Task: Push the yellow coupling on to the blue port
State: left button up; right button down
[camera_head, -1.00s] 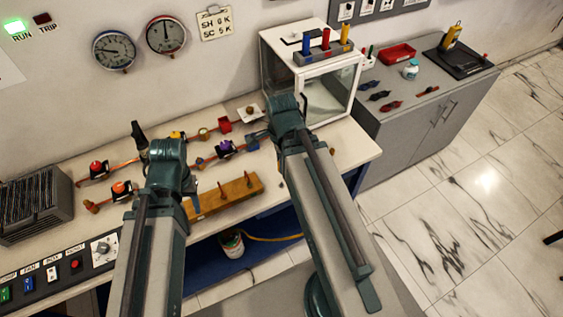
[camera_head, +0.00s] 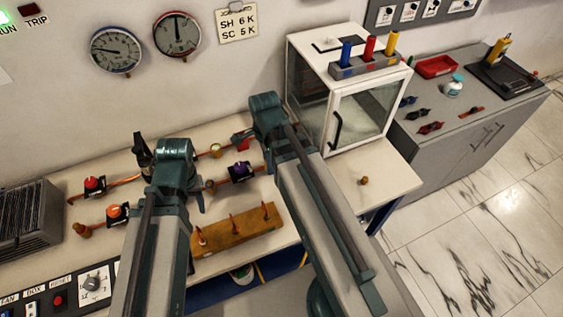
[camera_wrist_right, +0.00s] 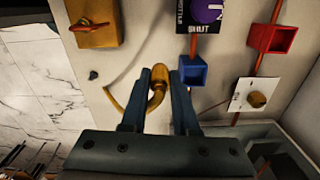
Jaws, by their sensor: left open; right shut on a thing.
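The yellow coupling (camera_wrist_right: 157,78) is between the fingers of my right gripper (camera_wrist_right: 158,92), which is shut on it. A curved yellow hose end shows at the coupling. The blue port (camera_wrist_right: 193,71), a square open socket, is just right of the coupling in the right wrist view, apart from it. In the head view my right arm hides the coupling and the blue port. My left gripper (camera_head: 197,201) is open, left of the wooden block's pegs; its fingers are mostly hidden by my arm.
The red port (camera_wrist_right: 273,39) and a white plate with a brass knob (camera_wrist_right: 258,99) lie to the right in the wrist view. A wooden block (camera_head: 238,229) with copper pegs is at the bench front. A purple valve (camera_head: 241,172) and a glass-fronted cabinet (camera_head: 350,95) stand nearby.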

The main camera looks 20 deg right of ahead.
pick_arm(q)
notch_tip(320, 180, up, 2)
jog(key=p, duration=0.2)
jog(key=shift+p, duration=0.35)
pick_arm(e)
jog(key=w+a+r+n, duration=0.1)
jog(key=w+a, duration=0.2)
jog(key=a, duration=0.6)
jog(key=w+a+r+n, duration=0.1)
jog(key=w+a+n, duration=0.1)
jog(key=a, duration=0.7)
jog(key=shift+w+a, duration=0.35)
jog(key=shift+w, duration=0.25)
pick_arm(q)
jog(key=shift+f, duration=0.1)
jog(key=shift+f+b, duration=2.45)
jog(key=shift+b, duration=0.15)
pick_arm(e)
jog(key=shift+f, duration=2.55)
pick_arm(q)
jog(key=shift+f, duration=0.25)
pick_arm(e)
jog(key=shift+f, duration=0.2)
pick_arm(q)
jog(key=shift+f+b, duration=0.95)
jog(key=shift+b, duration=0.25)
pick_arm(e)
jog(key=shift+f, duration=1)
